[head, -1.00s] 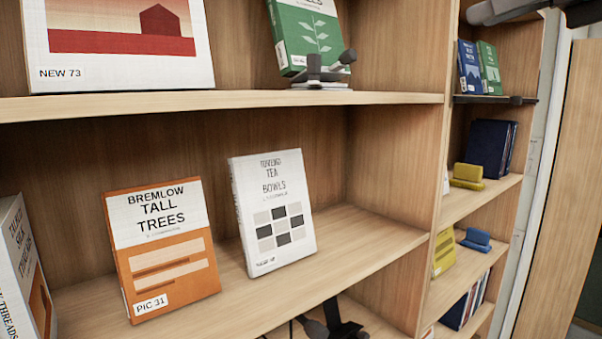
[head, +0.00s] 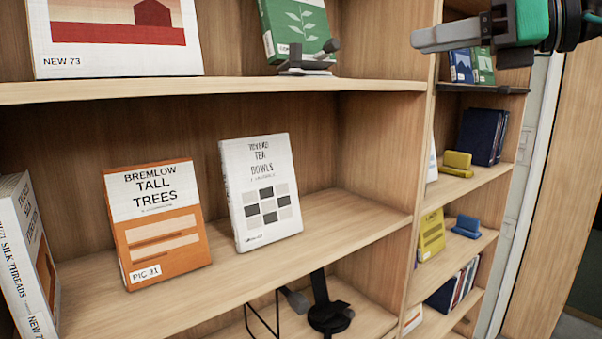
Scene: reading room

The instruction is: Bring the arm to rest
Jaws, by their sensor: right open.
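My right gripper (head: 452,36) reaches in from the top right corner of the head view, with a grey finger pointing left and a green part on its body. It is open, with nothing seen in it. It hangs in front of the upright between the near and far bookcase sections, apart from the shelves and books as far as I can tell. Only part of my right arm shows. My left gripper is not in view.
An orange book, Bremlow Tall Trees (head: 158,222), and a white book, Tea Bowls (head: 262,190), stand on the middle shelf (head: 330,215). A green book (head: 300,28) leans on the shelf above. A black stand (head: 328,312) is on the lower shelf.

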